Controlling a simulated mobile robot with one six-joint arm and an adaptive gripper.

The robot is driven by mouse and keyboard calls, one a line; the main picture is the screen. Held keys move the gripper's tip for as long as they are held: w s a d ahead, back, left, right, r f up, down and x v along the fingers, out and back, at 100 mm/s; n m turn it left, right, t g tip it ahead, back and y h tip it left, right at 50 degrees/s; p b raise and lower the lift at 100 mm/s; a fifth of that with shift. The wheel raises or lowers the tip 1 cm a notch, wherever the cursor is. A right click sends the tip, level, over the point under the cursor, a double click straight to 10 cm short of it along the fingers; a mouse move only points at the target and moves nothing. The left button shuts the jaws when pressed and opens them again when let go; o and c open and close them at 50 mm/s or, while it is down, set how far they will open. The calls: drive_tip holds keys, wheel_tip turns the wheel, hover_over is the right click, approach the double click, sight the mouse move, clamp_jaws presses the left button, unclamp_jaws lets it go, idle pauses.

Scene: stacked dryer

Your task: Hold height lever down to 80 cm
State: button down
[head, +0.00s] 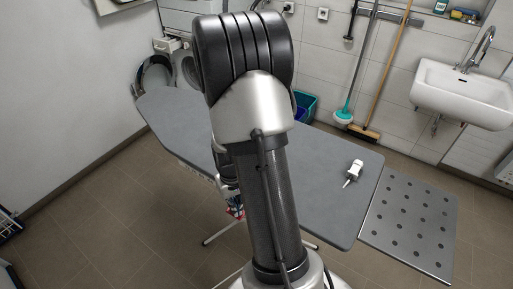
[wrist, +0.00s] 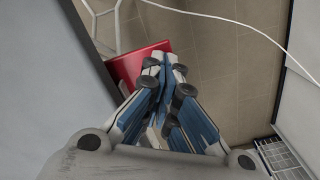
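The grey ironing board (head: 320,185) spans the middle of the head view. Its edge (wrist: 40,80) fills the left of the wrist view. A red flat part, apparently the height lever (wrist: 122,68), shows just beyond my fingertips, beside the board's edge. My gripper (wrist: 164,72) has its blue and white fingers drawn together, overlapping the red part in the picture. Whether they touch it is hidden. In the head view my arm covers most of this area; only a small red and blue patch shows under the board's edge.
A white iron-like object (head: 354,171) lies on the board's right part. A perforated metal plate (head: 410,218) extends from that end. White legs (wrist: 104,20) and a white cable (wrist: 225,20) show near the gripper. A white rack (wrist: 280,158) stands lower right. Tiled floor (head: 110,215) is open at left.

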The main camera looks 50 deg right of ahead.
wheel_tip(320, 180, down, 8)
drive_tip(key=b, duration=0.6)
idle(1.7)
drive_tip(key=shift+f, duration=0.45)
wheel_tip(320, 180, up, 8)
drive_tip(key=p, duration=0.7)
drive_tip(key=shift+f+p, duration=0.2)
drive_tip(key=shift+p, duration=0.2)
drive_tip(key=shift+f, duration=0.1)
idle(0.3)
idle(1.5)
